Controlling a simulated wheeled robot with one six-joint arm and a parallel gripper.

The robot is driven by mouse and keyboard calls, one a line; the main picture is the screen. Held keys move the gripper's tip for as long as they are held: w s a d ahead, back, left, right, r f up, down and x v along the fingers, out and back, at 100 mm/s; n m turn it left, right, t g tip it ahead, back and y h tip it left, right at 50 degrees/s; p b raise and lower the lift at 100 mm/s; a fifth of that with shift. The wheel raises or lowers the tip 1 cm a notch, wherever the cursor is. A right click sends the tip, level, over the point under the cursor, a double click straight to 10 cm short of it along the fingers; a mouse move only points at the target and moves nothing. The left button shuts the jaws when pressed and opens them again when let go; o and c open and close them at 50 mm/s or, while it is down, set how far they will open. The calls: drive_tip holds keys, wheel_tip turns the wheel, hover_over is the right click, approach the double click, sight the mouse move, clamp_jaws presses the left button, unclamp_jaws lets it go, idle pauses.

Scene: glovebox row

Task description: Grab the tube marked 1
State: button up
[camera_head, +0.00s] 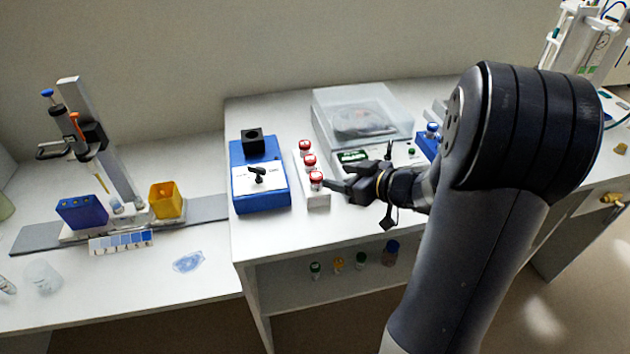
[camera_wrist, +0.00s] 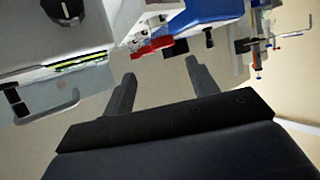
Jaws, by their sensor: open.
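Three red-capped tubes stand upright in a narrow white rack (camera_head: 318,201) on the bench: a far tube (camera_head: 304,147), a middle tube (camera_head: 310,161) and a near tube (camera_head: 316,180). Their markings are too small to read, so I cannot tell which is marked 1. My gripper (camera_head: 338,185) is just right of the near tube, its jaws pointing left towards it. In the wrist view my gripper (camera_wrist: 158,72) is open with nothing between its fingers. Red caps (camera_wrist: 152,48) show beyond the fingertips, overlapping one another.
A blue device (camera_head: 262,200) stands left of the rack. A clear-lidded machine (camera_head: 360,115) stands behind my gripper. A blue rack (camera_head: 428,146) with blue-capped tubes is further right. Several capped bottles (camera_head: 338,264) stand on the lower shelf.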

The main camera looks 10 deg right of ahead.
sight(319, 177)
drive_tip(key=shift+s+a+f+b+x, duration=0.1)
drive_tip(key=shift+s+f+x, duration=0.1)
drive_tip(key=shift+x, duration=1.25)
drive_tip(key=shift+s+a+f+b+x, duration=0.1)
drive_tip(key=shift+f+x, duration=0.05)
drive_tip(key=shift+x, duration=1.25)
drive_tip(key=shift+s+f+b+x, duration=0.1)
drive_tip(key=shift+f+x, duration=0.1)
drive_tip(key=shift+x, duration=1.25)
drive_tip(key=shift+c, duration=0.5)
drive_tip(key=c, duration=0.9)
drive_tip(key=shift+r, duration=0.1)
drive_tip(key=shift+c, duration=0.2)
